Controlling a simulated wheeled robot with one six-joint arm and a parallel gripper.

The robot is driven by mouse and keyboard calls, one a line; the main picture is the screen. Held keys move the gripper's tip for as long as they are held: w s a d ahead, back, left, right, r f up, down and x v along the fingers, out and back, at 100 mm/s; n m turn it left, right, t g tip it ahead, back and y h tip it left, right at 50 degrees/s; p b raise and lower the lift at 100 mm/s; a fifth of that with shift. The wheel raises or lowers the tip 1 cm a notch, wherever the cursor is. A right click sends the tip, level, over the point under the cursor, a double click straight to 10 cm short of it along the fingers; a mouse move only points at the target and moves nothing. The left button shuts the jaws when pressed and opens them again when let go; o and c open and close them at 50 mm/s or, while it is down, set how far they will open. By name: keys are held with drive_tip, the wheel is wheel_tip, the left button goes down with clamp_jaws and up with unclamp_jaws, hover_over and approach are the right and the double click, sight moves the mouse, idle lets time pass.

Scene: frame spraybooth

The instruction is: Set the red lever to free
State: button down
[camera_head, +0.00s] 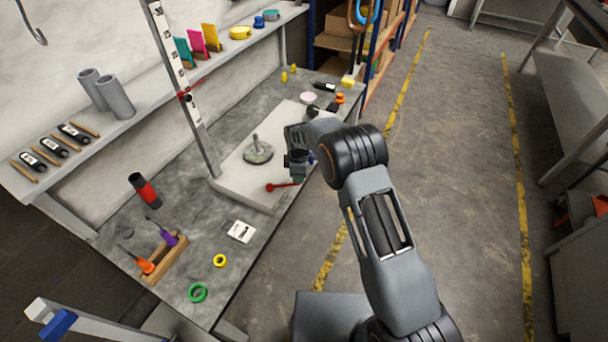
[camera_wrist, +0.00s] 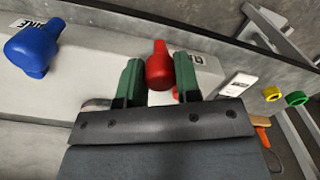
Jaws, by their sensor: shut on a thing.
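The red lever (camera_head: 279,187) sticks out to the left at the front edge of the pale base plate (camera_head: 238,191) on the bench. In the wrist view its red knob (camera_wrist: 158,66) shows between the two green fingers of my gripper (camera_wrist: 158,78). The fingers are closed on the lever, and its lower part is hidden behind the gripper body. In the head view my gripper (camera_head: 297,168) is at the plate's right side, just above the lever. A blue knob (camera_wrist: 34,48) stands apart at the left in the wrist view. Labels beside both are partly hidden.
A round grey part with a post (camera_head: 257,151) sits on the plate. A white card (camera_head: 241,231), a yellow ring (camera_head: 220,260), a green ring (camera_head: 198,293) and a wooden tool rack (camera_head: 164,259) lie nearer on the bench. A ruled upright (camera_head: 176,75) stands left of the plate.

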drive_tip(key=shift+a, duration=0.15)
drive_tip(key=c, duration=1.1)
unclamp_jaws()
drive_tip(key=o, duration=0.3)
drive_tip(key=shift+w, duration=0.1)
wheel_tip(320, 180, up, 14)
drive_tip(key=shift+p, duration=0.35)
drive_tip(key=shift+f, duration=0.1)
